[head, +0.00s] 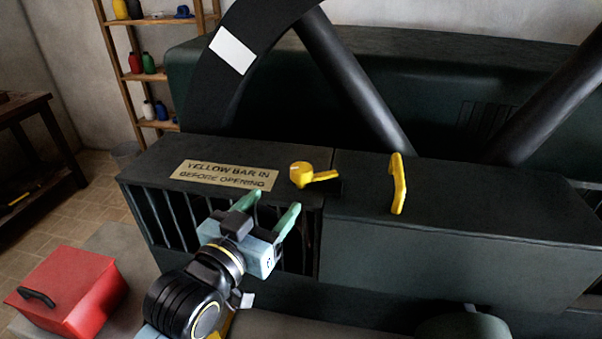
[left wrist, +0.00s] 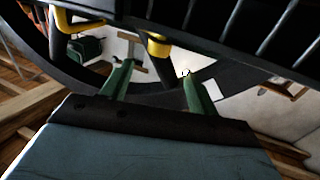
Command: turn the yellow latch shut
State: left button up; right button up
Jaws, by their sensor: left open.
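The yellow latch (head: 302,174) sits on top of the dark green machine housing, with a round knob and a short arm pointing right toward a dark slot. In the left wrist view a yellow piece (left wrist: 158,47), which looks like the latch, shows beyond the fingers. My left gripper (head: 270,207) is in front of the housing, below and left of the latch, with its green fingers apart and empty. Its fingers also show in the left wrist view (left wrist: 155,85). It does not touch the latch. My right gripper is not in view.
A yellow handle (head: 398,184) stands on the housing right of the latch. A sign (head: 224,175) reads "YELLOW BAR IN BEFORE OPENING". A large spoked wheel (head: 237,50) rises behind. A red box (head: 68,292) lies at lower left. Shelves (head: 150,77) stand at the back left.

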aim_at(296, 178)
pick_arm(q)
jog(key=x, duration=1.1)
jog(key=shift+w+d, duration=0.1)
jog(key=shift+w, duration=0.1)
jog(key=c, duration=0.9)
jog(key=shift+c, duration=0.2)
